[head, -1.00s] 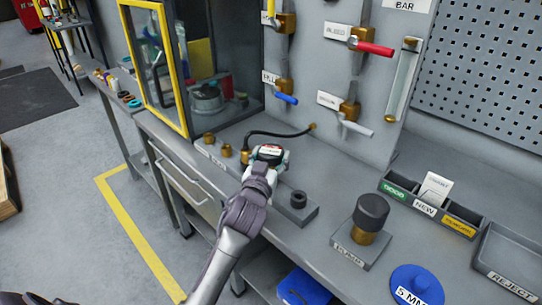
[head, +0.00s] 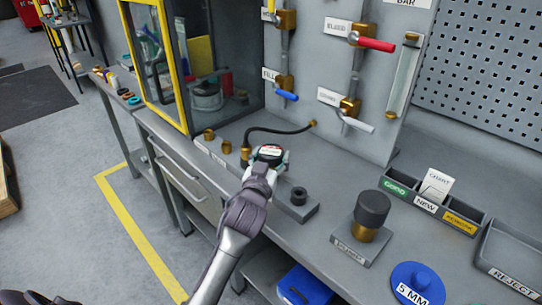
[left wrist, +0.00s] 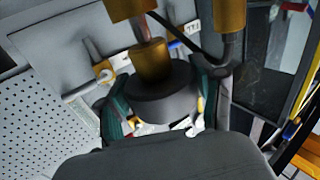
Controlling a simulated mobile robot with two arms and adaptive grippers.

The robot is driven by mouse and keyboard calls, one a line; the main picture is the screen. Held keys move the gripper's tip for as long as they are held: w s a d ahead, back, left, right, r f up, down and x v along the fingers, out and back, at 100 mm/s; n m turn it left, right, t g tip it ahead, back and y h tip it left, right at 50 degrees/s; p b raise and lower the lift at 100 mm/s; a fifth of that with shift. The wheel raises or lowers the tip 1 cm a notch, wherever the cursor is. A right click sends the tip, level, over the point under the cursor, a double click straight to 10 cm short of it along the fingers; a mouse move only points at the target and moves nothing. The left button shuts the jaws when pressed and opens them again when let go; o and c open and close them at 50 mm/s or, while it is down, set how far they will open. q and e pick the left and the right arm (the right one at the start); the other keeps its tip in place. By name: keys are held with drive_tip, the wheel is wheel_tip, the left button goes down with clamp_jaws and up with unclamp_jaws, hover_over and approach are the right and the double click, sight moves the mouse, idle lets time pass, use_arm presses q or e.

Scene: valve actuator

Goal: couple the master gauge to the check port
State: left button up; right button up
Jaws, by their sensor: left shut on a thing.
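The master gauge (head: 270,153) has a pale dial with red marks and sits in the fingers of my left gripper (head: 264,165), over the bench. In the left wrist view its dark round body (left wrist: 158,98), with a brass collar on top, is between the green-sided fingers of the left gripper (left wrist: 160,108). A brass fitting (left wrist: 131,8) shows just beyond the collar; I cannot tell whether they touch. In the head view a brass fitting with a black hose (head: 245,156) stands just left of the gauge. I cannot tell which fitting is the check port. My right gripper is not in view.
Brass fittings (head: 226,146) stand along the bench's back left. A grey block with a black ring (head: 298,198) lies right of the gripper. A black-capped brass piece (head: 371,210), a blue 5 MM disc (head: 417,284) and a compartment tray (head: 398,190) are farther right. Valve handles (head: 376,44) project from the panel.

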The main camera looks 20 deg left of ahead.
use_arm(q)
drive_tip(key=shift+f+b, duration=0.6)
drive_tip(key=shift+f, duration=0.3)
drive_tip(key=o, duration=1.5)
drive_tip(key=shift+o, duration=0.2)
drive_tip(key=shift+f, duration=0.1)
drive_tip(key=shift+s, duration=0.1)
drive_tip(key=s+d, duration=0.2)
drive_tip(key=s, duration=0.9)
drive_tip(key=shift+s, duration=0.35)
drive_tip(key=shift+d, duration=0.1)
